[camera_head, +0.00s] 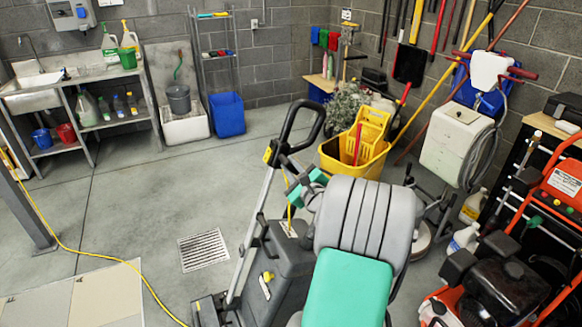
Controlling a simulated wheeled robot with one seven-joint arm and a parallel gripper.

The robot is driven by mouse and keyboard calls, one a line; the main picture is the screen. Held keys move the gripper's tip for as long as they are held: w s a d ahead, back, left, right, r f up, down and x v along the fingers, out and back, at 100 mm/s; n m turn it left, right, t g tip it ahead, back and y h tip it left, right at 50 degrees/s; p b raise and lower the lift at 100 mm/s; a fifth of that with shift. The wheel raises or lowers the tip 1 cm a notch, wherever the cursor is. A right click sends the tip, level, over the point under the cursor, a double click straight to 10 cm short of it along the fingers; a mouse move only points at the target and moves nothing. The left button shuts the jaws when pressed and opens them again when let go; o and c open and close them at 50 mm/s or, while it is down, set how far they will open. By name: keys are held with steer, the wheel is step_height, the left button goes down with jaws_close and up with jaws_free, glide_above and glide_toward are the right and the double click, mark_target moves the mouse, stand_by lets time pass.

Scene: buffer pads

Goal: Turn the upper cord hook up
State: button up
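An upright floor machine stands in front of me, with a dark grey body (282,268), a slanted silver pole (250,232) and a black loop handle (305,118) at the top. A small yellow piece (268,155) sits just under the loop. A dark fitting sticks out lower on the pole. The upper cord hook is too small and cluttered to make out clearly, so its angle cannot be told. My gripper (297,187), with teal and dark parts, is beside the upper pole, right of it. My own grey and teal arm partly hides it, and whether it touches the machine is unclear.
A yellow mop bucket (352,158) stands behind the machine. An orange engine-driven machine (510,275) and a cream-coloured unit with a hose (455,140) crowd the right side. A yellow cord (95,253) crosses the floor at left. Open floor lies left of the machine, around a drain grate (204,250).

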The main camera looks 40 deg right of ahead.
jaws_close()
